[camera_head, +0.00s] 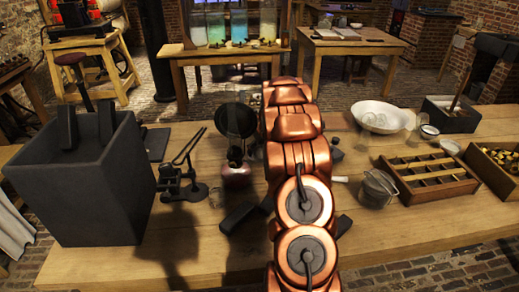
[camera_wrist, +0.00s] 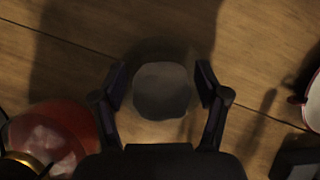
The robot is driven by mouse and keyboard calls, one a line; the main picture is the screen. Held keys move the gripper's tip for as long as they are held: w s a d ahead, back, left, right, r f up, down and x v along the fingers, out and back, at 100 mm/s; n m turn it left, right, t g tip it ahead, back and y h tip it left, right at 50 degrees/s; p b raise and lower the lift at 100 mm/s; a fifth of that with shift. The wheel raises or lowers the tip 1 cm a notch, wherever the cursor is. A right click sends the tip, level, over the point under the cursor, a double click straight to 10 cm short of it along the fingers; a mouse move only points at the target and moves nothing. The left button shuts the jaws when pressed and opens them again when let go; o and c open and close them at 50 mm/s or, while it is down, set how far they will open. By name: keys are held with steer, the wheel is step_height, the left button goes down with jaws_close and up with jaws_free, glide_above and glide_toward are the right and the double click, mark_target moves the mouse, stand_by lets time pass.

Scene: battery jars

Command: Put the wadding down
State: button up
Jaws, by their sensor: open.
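A grey, rounded, flat-looking piece (camera_wrist: 163,90), which looks like the wadding, lies between the fingertips of my gripper (camera_wrist: 163,88) in the wrist view. The fingers are spread, with a gap visible on each side of the piece. A faint brownish rounded outline surrounds it; I cannot tell whether this is glass or shadow. I cannot tell whether the piece rests on the wooden bench (camera_wrist: 60,60). In the head view my copper-coloured arm hides the gripper and the wadding.
A red glass vessel (camera_wrist: 50,140) is close at the lower left of the wrist view, and a white dish (camera_wrist: 312,98) at the right edge. On the bench stand a dark box (camera_head: 85,190), a white bowl (camera_head: 378,116) and a wooden rack (camera_head: 430,185). The bench's front right is clear.

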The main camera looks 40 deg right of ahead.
steer(key=b+v, duration=0.1)
steer(key=v, duration=1.1)
steer(key=shift+r+b, duration=0.15)
steer(key=shift+b, duration=0.25)
steer(key=shift+s, duration=0.15)
